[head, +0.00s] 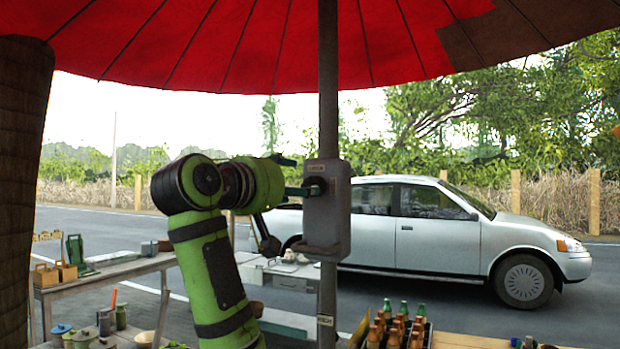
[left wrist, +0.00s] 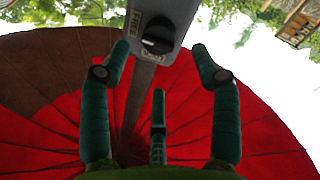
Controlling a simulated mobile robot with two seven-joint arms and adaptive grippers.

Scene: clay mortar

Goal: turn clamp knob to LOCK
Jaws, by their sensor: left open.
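The clamp box (head: 327,215) is a grey housing on the umbrella pole (head: 328,90). Its dark clamp knob (head: 316,186) faces my left gripper (head: 293,176), whose green fingers reach toward it from the left. In the left wrist view the black knob (left wrist: 158,36) sits on the grey box face, with a FREE label (left wrist: 135,24) to its left. The LOCK marking is not clearly readable. The fingers of my left gripper (left wrist: 160,55) are spread open either side of the knob's line, with nothing between them. Contact with the knob cannot be made out. My right gripper is not in view.
A red umbrella canopy (head: 250,45) spreads overhead. A crate of bottles (head: 398,330) stands at the lower right of the pole. A wooden table (head: 110,275) with small goods is at left. A silver car (head: 440,240) is parked behind.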

